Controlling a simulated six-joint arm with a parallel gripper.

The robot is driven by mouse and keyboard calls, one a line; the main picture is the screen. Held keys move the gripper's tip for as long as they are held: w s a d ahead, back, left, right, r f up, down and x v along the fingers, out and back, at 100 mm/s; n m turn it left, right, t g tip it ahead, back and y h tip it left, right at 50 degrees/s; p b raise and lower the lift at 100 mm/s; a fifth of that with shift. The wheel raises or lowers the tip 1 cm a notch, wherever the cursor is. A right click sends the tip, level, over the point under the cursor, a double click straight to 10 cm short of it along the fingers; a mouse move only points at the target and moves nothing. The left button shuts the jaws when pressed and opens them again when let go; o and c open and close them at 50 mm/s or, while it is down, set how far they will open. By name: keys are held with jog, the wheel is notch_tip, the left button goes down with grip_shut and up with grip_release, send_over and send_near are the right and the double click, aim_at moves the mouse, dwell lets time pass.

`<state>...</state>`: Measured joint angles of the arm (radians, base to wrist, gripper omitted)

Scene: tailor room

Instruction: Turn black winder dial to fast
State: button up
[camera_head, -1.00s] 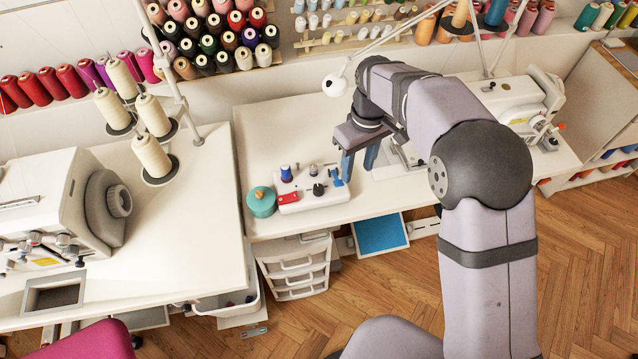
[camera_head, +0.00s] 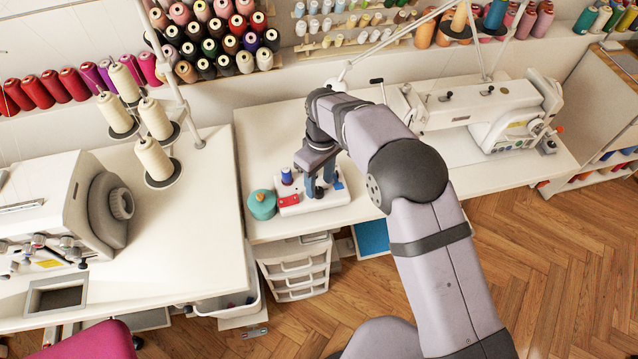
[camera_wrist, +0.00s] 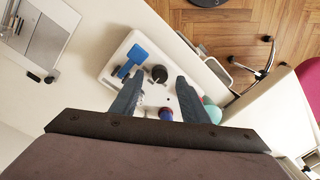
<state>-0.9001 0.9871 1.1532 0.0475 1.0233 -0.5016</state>
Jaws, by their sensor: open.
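The winder (camera_head: 306,208) is a small white unit on the table, with a blue spool, a red part and a blue lever. In the wrist view its white base (camera_wrist: 133,49) lies below my gripper. The black dial (camera_wrist: 159,74) sits on the base beside the blue lever (camera_wrist: 131,61), just beyond and between my fingertips. The dial's markings are too small to read.
A white sewing machine (camera_head: 480,105) stands on the right of the table. White drawers (camera_head: 295,268) are below the front edge. The table behind the winder is clear.

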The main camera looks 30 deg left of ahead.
aim_at(319, 192)
jog(key=shift+f+p, duration=0.3)
jog(key=shift+f, duration=0.95)
grip_shut()
jog(key=shift+m, duration=0.3)
jog(key=m+b, duration=0.1)
jog(key=m, duration=0.4)
jog(key=m+b, duration=0.1)
jog(key=m, duration=0.5)
jog(key=shift+s+m, duration=0.1)
jog(key=shift+m, duration=0.2)
